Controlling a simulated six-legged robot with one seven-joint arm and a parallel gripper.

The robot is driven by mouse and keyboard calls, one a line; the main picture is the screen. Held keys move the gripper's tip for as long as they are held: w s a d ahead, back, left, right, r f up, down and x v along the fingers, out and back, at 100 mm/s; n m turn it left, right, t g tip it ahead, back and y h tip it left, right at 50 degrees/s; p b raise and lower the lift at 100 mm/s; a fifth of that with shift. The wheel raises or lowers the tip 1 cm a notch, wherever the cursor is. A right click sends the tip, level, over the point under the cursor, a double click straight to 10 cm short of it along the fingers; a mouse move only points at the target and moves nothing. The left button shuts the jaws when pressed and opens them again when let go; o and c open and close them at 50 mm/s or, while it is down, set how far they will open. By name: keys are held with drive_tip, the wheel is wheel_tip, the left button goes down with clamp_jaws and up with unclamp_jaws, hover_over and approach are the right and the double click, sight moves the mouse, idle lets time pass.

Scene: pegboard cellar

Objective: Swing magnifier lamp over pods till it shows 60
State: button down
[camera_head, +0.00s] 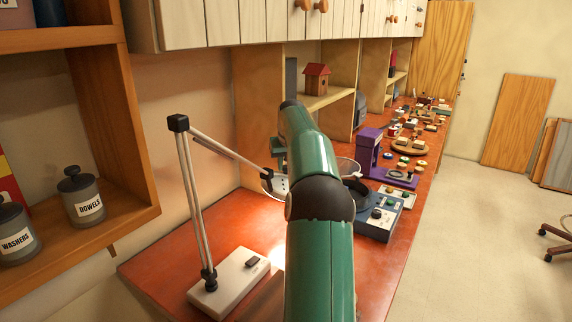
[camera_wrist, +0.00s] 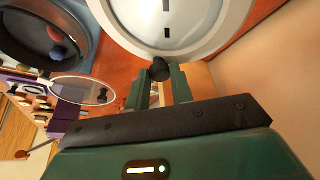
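The magnifier lamp has a white base (camera_head: 230,283) at the table's near left, and a jointed arm reaching up and right. Its round head (camera_head: 273,185) is partly behind my green arm. In the wrist view the white lamp head (camera_wrist: 235,35) fills the top, with a black knob (camera_wrist: 160,69) on its rim. My gripper (camera_wrist: 163,82) is at this knob, its green fingers apart; whether they press on it I cannot tell. A blue device (camera_head: 378,222) with a dark dish stands right of my arm. The dish (camera_wrist: 40,38) holds small red and dark pieces, perhaps pods. No number is readable.
A clear round lens (camera_wrist: 85,91) sits beyond the dish. A purple stand (camera_head: 370,150) and many small parts line the orange bench behind. A wooden shelf (camera_head: 90,235) with jars is at left; cabinets (camera_head: 220,25) hang above.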

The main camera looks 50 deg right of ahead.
drive_tip(key=shift+s, duration=0.15)
drive_tip(key=shift+s+d, duration=0.1)
drive_tip(key=shift+s, duration=0.1)
drive_tip(key=s+a+m+g+h, duration=0.15)
drive_tip(key=s+m, duration=0.35)
drive_tip(key=s, duration=1.2)
drive_tip(key=s+a+m+g, duration=0.1)
drive_tip(key=s+a+m, duration=0.2)
drive_tip(key=s, duration=0.6)
drive_tip(key=s+a+m+g, duration=0.1)
drive_tip(key=s+a+m, duration=0.2)
drive_tip(key=s+a, duration=0.5)
drive_tip(key=shift+s+a+m, duration=0.3)
drive_tip(key=shift+s, duration=0.3)
drive_tip(key=shift+f+g, duration=0.1)
drive_tip(key=shift+g, duration=0.15)
drive_tip(key=c, duration=1.5)
unclamp_jaws()
